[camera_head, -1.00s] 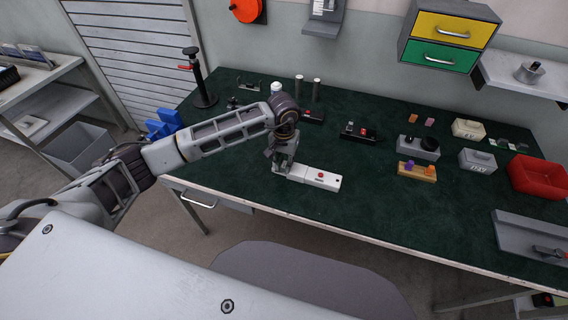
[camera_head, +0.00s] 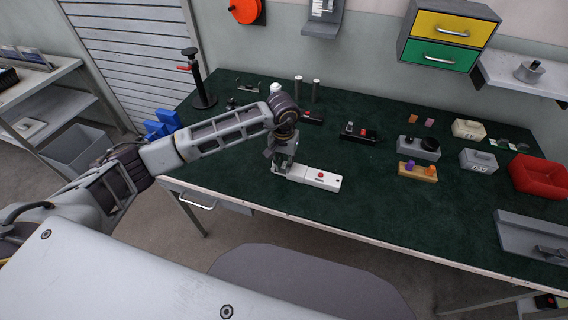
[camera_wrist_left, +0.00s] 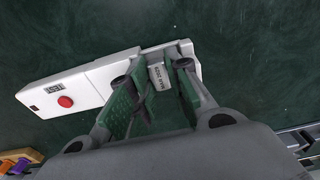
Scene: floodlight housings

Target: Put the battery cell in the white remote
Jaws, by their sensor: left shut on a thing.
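The white remote (camera_head: 325,181) lies flat on the dark green bench top, with a red button on its right half. My left gripper (camera_head: 279,168) is down at the remote's left end. In the wrist view its fingers (camera_wrist_left: 158,95) are shut on a pale block printed "MAR 2029" (camera_wrist_left: 159,77), which looks like the battery cell. The block is at the remote's open end; whether it is fully seated is hidden by the fingers. My right gripper is not in view.
Two grey cylinders (camera_head: 316,90) stand behind my arm. A black device (camera_head: 358,134) with a red part lies behind the remote. A tan block with purple and orange pegs (camera_head: 417,172) and a red bin (camera_head: 538,178) are to the right. The bench in front of the remote is clear.

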